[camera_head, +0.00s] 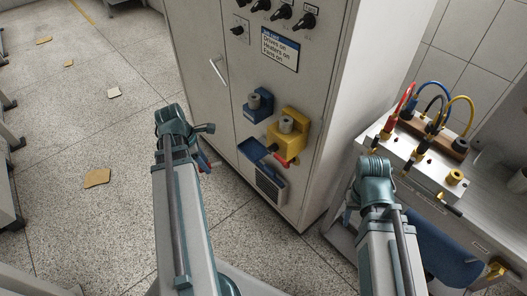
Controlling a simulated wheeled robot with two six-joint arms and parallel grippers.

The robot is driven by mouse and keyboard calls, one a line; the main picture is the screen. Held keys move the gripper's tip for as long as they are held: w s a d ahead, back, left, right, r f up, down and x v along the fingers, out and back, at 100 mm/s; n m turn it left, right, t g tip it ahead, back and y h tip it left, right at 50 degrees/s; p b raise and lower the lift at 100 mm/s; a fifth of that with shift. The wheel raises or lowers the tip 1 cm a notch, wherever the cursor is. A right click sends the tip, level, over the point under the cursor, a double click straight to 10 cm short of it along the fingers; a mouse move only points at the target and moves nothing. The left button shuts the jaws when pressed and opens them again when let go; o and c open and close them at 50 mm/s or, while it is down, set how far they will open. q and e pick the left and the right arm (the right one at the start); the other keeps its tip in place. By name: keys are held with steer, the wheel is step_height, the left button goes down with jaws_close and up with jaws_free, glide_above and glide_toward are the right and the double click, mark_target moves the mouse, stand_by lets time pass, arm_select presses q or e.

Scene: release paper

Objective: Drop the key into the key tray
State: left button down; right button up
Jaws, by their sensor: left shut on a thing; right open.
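The key tray seems to be the blue tray (250,151) on the cabinet front, below a blue holder and left of a yellow box. The key is left of the tray and a little lower in the picture. My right gripper (374,203) is open, at the side table, its fingers largely hidden by my arm.
The grey cabinet (215,110) has a handle, knobs and a label. A yellow box (288,138) with a grey roll juts out beside the tray. A white unit with coloured cables (418,160) stands on the right table. Scraps of paper (97,178) lie on the open floor at left.

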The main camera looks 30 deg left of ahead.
arm_select(q)
steer(key=shift+f, duration=0.3)
steer(key=shift+w+d+f+b, duration=0.55)
steer(key=shift+w+d, duration=0.7)
steer(key=shift+w, duration=1.75)
steer(key=shift+w+d+f+b, duration=0.5)
steer(key=shift+w+d, duration=0.75)
steer(key=shift+w, duration=1.8)
steer(key=shift+w+d+f+b, duration=0.55)
steer(key=shift+w+d, duration=0.7)
steer(key=shift+w, duration=1.75)
step_height(320, 180, down, 4)
steer(key=b, duration=0.4)
steer(key=shift+r, duration=0.15)
steer(key=shift+w, duration=0.2)
